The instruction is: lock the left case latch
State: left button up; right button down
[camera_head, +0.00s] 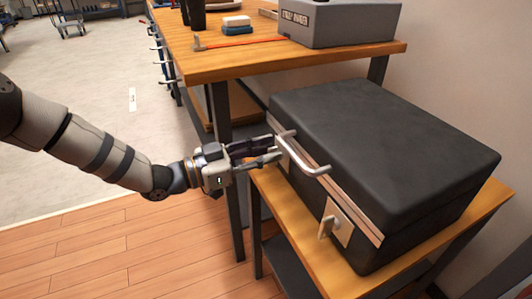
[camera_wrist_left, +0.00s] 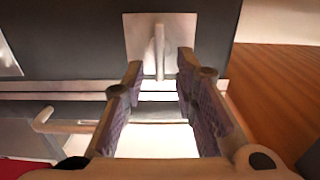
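A closed black case (camera_head: 385,160) lies on a low wooden table. The left latch is a metal plate (camera_head: 284,150) with a lever on the case front, largely hidden by my gripper in the head view. In the left wrist view the latch lever (camera_wrist_left: 159,50) stands out between the fingertips, with its plate behind. My left gripper (camera_head: 274,149) is open in front of it, one finger on each side (camera_wrist_left: 160,72). I cannot tell whether a finger touches the lever. My right gripper is not in view.
A silver carry handle (camera_head: 312,160) sticks out beside the left latch, close to my gripper. The right latch (camera_head: 335,225) is nearer the front corner. A higher workbench (camera_head: 225,62) with a grey box (camera_head: 340,22) stands behind. Floor to the left is clear.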

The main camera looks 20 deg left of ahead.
pick_arm(q)
jog(key=shift+w+d, duration=0.1)
grip_shut()
